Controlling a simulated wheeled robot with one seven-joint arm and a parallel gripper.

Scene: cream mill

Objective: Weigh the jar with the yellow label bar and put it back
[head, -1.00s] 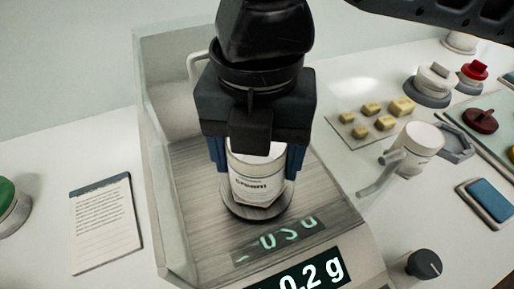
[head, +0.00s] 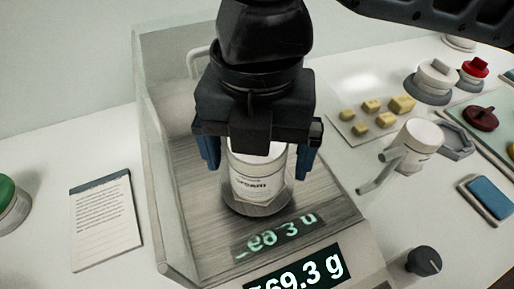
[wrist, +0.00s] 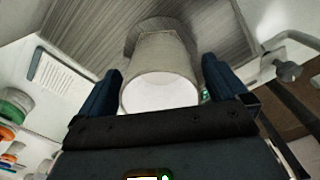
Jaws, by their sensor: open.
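A white jar (head: 257,182) with dark "cream" lettering stands upright on the round pan (head: 240,207) of the scale (head: 183,228). Its label bar colour cannot be made out from here. The scale's display (head: 298,272) reads about 69.3 g, with its left digits partly cut off. My gripper (head: 258,165) is open around the jar, with a blue finger on each side and gaps between fingers and jar. In the wrist view the jar (wrist: 158,75) sits between the two spread fingers, its pale top facing the camera.
A clear draft shield (head: 152,130) walls the scale's left side. A notepad (head: 105,222) lies left of it. On the right are a tray of yellow cubes (head: 371,105), a white handled cup (head: 418,142), a black knob (head: 424,262) and lidded jars (head: 437,78).

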